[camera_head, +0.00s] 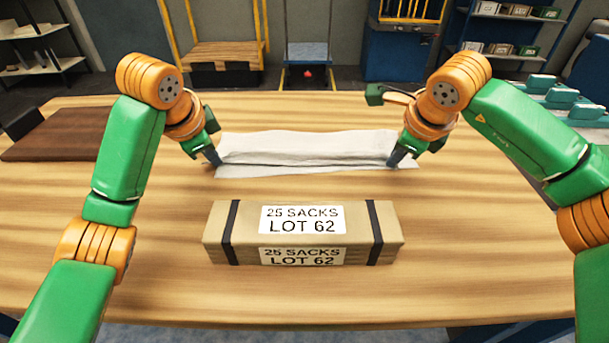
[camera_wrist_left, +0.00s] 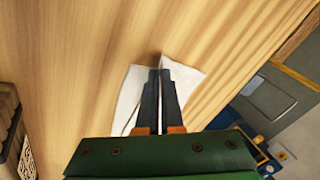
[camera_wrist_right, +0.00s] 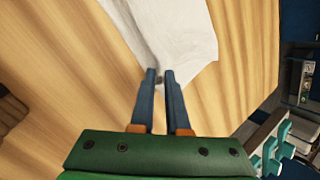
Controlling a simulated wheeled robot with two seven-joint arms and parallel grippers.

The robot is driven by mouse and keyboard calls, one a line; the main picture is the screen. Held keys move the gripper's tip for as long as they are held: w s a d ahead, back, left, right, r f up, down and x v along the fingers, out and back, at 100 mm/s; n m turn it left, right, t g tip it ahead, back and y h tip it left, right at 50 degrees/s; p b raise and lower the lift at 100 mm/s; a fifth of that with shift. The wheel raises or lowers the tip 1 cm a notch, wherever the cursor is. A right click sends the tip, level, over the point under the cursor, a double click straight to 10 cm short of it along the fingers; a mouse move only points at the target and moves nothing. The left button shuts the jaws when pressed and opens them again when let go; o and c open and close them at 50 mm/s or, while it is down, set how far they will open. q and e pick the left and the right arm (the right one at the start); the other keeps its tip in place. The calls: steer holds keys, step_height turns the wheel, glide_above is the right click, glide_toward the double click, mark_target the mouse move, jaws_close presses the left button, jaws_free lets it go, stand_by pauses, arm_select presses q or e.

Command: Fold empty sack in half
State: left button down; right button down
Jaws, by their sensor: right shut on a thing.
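The empty sack (camera_head: 305,150) is a white cloth lying as a long strip across the table, with a lengthwise fold or raised layer along it. My left gripper (camera_head: 214,162) is at its left end; in the left wrist view the fingers (camera_wrist_left: 161,75) are close together, with white cloth (camera_wrist_left: 132,92) on both sides. I cannot tell whether cloth is between them. My right gripper (camera_head: 397,160) is shut on the sack's right end, which also shows in the right wrist view (camera_wrist_right: 180,35). The fingertips hide the gripped parts.
A strapped sack bundle (camera_head: 303,232) labelled "25 SACKS LOT 62" lies in front of the sack, apart from it. A dark brown board (camera_head: 60,133) lies at the table's left. Teal-topped items (camera_head: 560,98) stand at the right. Bare tabletop surrounds the sack.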

arm_select(q)
steer(key=shift+w, duration=0.1)
arm_select(e)
steer(key=shift+w, duration=0.1)
arm_select(q)
steer(key=c, duration=1.4)
jaws_free()
arm_select(e)
steer(key=c, duration=1.2)
jaws_free()
steer(key=shift+c, duration=0.2)
arm_select(q)
steer(key=o, duration=0.3)
arm_select(e)
steer(key=o, duration=0.3)
arm_select(q)
steer(key=o, duration=0.4)
arm_select(e)
steer(key=shift+o, duration=1.1)
